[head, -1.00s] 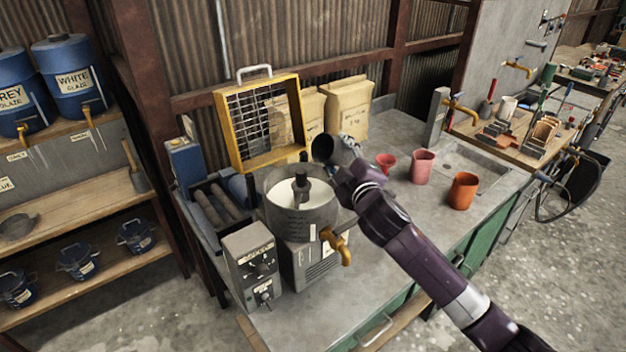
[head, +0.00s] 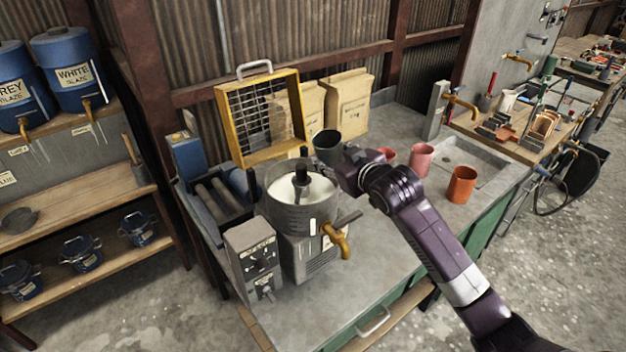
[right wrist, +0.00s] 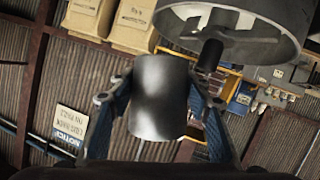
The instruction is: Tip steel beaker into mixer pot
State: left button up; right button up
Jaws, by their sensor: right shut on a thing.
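The steel beaker (head: 327,144) is beside the rim of the mixer pot, at its back right, and looks nearly upright. Its inside cannot be seen well. My right gripper (head: 346,166) is shut on the beaker. In the right wrist view the beaker (right wrist: 158,98) sits between the two fingers, close to the pot (right wrist: 262,36). My left gripper is not in view.
A control box (head: 254,259) stands in front of the pot, and a brass tap (head: 336,243) sticks out from it. A yellow framed grille (head: 262,118) and paper sacks (head: 347,103) stand behind. Pink (head: 421,160) and orange (head: 461,186) cups stand right. The front bench top is clear.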

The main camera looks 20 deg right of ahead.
jog(key=shift+f+m, duration=0.1)
jog(key=shift+m, duration=0.2)
jog(key=shift+s+a+f+m+g+y, duration=0.15)
jog(key=shift+a+f+m+g+y, duration=0.3)
jog(key=shift+m+y, duration=0.25)
jog(key=shift+r, duration=0.15)
jog(key=shift+r, duration=1.35)
